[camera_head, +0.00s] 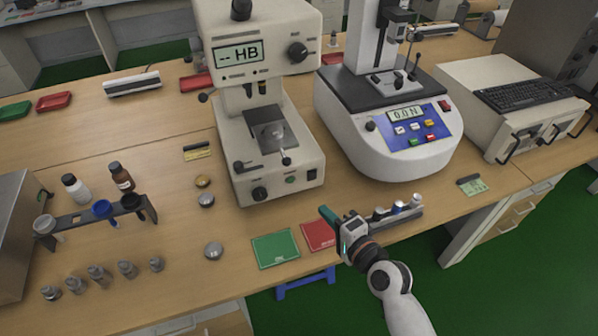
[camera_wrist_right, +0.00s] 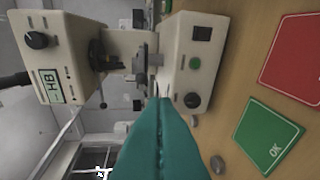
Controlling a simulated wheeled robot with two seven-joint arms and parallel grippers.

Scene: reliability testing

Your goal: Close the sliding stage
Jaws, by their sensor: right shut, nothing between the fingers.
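The hardness tester (camera_head: 270,105) with the "HB" display stands at the middle of the bench. I cannot tell how far the stage is slid out. The tester shows sideways in the right wrist view (camera_wrist_right: 185,50). My right gripper (camera_head: 326,214) is shut and empty, its teal fingers in front and to the right of the tester, above the red card. Its fingers (camera_wrist_right: 161,105) point toward the tester's front. My left gripper is not in view.
A force tester (camera_head: 395,140) reading 0.0 N stands to the right. The green card (camera_head: 275,250) and red card (camera_head: 318,236) lie near the front edge. A small rack (camera_head: 398,212) is beside my right gripper. Bottles, a holder and several metal weights fill the left.

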